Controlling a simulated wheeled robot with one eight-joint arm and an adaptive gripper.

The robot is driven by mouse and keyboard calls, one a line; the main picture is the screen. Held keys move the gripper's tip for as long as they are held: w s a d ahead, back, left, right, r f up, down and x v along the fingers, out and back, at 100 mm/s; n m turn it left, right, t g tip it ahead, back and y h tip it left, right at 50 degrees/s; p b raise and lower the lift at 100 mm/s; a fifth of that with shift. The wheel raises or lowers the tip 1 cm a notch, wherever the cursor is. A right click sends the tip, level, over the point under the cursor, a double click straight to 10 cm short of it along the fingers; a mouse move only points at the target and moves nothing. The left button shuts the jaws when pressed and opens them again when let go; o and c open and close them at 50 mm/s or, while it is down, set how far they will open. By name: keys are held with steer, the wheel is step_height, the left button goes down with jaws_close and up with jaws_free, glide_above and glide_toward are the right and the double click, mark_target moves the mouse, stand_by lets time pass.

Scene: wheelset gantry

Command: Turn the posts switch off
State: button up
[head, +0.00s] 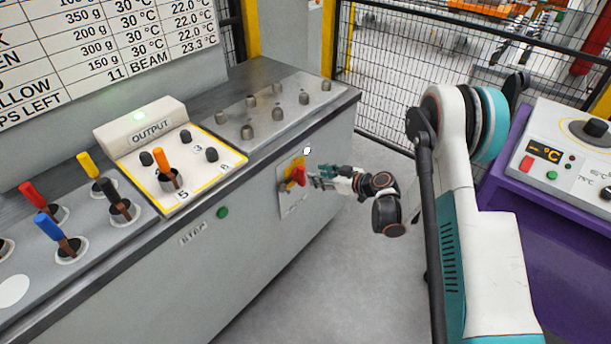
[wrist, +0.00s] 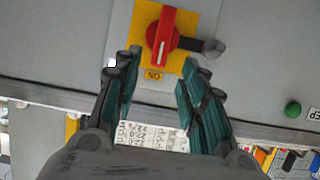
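The switch is a red rotary handle (head: 299,176) on a yellow plate, set in a grey plate on the front of the console. In the wrist view the red handle (wrist: 163,38) stands nearly upright on its yellow plate (wrist: 143,22). A white mark on it faces the side with the "ON" label (wrist: 153,75). My gripper (wrist: 160,62) is open, its two teal-padded fingers apart on either side of the label, with nothing between them. In the head view my gripper (head: 318,178) is just right of the handle; contact cannot be told.
A dark grey knob or peg (wrist: 213,48) sticks out beside the yellow plate. A small white thing (head: 307,151) is above the switch. A green button (head: 222,212) sits further left on the console front. A purple cabinet (head: 535,215) stands right; open floor lies between.

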mark_target(305, 172)
steer(key=b+x, duration=0.2)
steer(key=x, duration=0.5)
steer(key=shift+w+a+f, duration=0.15)
steer(key=shift+a+f, duration=0.05)
jaws_close()
